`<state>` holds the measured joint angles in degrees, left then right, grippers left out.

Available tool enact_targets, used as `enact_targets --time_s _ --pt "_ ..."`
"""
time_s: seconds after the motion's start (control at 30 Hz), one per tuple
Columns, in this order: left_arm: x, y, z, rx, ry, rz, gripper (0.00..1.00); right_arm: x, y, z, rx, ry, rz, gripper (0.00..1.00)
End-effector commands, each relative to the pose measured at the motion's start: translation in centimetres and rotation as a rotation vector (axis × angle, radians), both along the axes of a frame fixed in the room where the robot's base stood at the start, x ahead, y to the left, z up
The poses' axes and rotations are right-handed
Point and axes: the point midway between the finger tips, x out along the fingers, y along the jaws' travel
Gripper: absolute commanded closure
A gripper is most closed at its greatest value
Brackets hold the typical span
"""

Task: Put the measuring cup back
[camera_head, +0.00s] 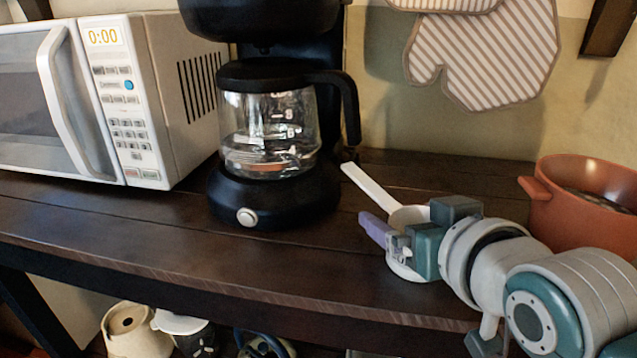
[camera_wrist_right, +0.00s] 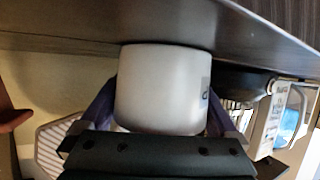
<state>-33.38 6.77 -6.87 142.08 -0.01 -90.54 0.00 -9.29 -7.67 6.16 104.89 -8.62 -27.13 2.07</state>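The white measuring cup (camera_head: 407,271) is on or just above the wooden shelf, upright, with its long pale handle (camera_head: 369,188) pointing to the back left. My right gripper (camera_head: 398,240) reaches in from the right, with a purple finger showing beside the cup. In the right wrist view the white cup (camera_wrist_right: 162,90) fills the space between the two purple fingers, which appear to press on its sides. That view is upside down, and the cup's base lies close to the shelf surface. My left gripper is in neither view.
The coffee maker (camera_head: 273,206) with its glass carafe stands behind left of the cup. A white microwave (camera_head: 160,80) is at far left. A reddish pot (camera_head: 583,225) sits behind my right arm. A striped mitt (camera_head: 480,60) hangs above. The front-left shelf strip (camera_head: 150,235) is clear.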

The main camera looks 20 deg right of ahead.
Motion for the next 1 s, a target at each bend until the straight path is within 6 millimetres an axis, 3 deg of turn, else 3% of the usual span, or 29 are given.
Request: enact_targets --time_s 0.37,0.8,1.0 --pt "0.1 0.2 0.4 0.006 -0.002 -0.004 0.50 -0.5 0.1 0.6 0.000 0.000 0.000 0.00" --pt "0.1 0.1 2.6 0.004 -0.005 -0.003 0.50 -8.5 1.3 3.9 -0.001 0.003 -0.001 0.00" --pt "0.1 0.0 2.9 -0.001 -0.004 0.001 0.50 -10.5 1.6 4.7 0.000 0.001 0.000 0.00"
